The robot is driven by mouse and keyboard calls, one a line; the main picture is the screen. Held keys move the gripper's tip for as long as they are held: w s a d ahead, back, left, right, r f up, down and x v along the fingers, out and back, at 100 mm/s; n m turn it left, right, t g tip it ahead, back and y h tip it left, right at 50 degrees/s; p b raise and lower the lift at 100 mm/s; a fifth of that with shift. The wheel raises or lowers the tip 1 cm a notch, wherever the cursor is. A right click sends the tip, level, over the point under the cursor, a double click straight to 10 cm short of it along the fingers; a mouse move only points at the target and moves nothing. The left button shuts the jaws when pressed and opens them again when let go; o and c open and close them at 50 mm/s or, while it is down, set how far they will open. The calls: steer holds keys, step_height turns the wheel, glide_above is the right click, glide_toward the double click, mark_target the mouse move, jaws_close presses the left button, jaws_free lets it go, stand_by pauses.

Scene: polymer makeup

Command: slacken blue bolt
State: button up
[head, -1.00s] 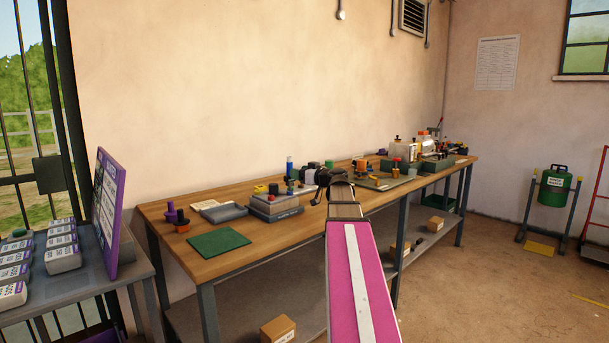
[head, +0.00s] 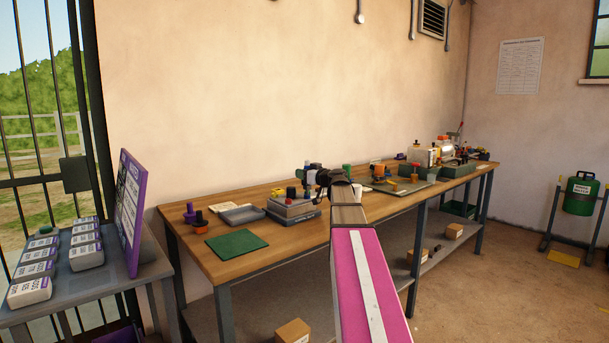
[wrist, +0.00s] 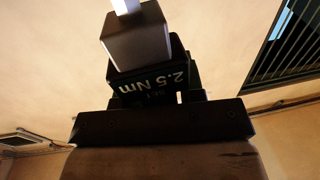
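My gripper (head: 318,178) is at the end of my pink arm, over the middle of the workbench. In the wrist view a dark block marked "2.5 Nm" (wrist: 150,82) sits straight in front of the gripper's black bar. A grey block with a pale shaft (wrist: 137,38) continues beyond it. The gripper appears shut on this 2.5 Nm tool, though its fingertips are not clearly seen. I cannot make out the blue bolt in either view; my arm hides part of the bench.
The wooden workbench (head: 290,245) runs along the wall, with a green mat (head: 236,242), a grey tray (head: 241,214) and stacked grey cases (head: 292,207). Further right is a fixture area with green blocks (head: 450,170). A side table with labelled boxes (head: 87,257) stands left.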

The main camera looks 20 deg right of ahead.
jaws_close()
steer(key=shift+s+a+n+g+y, duration=0.1)
steer(key=shift+a+n+g+y, duration=0.05)
steer(key=shift+n+g+y, duration=1)
steer(key=shift+t, duration=0.25)
steer(key=shift+s+a+n+g+y, duration=0.1)
steer(key=shift+n+g+y, duration=0.65)
steer(key=shift+g+y, duration=0.35)
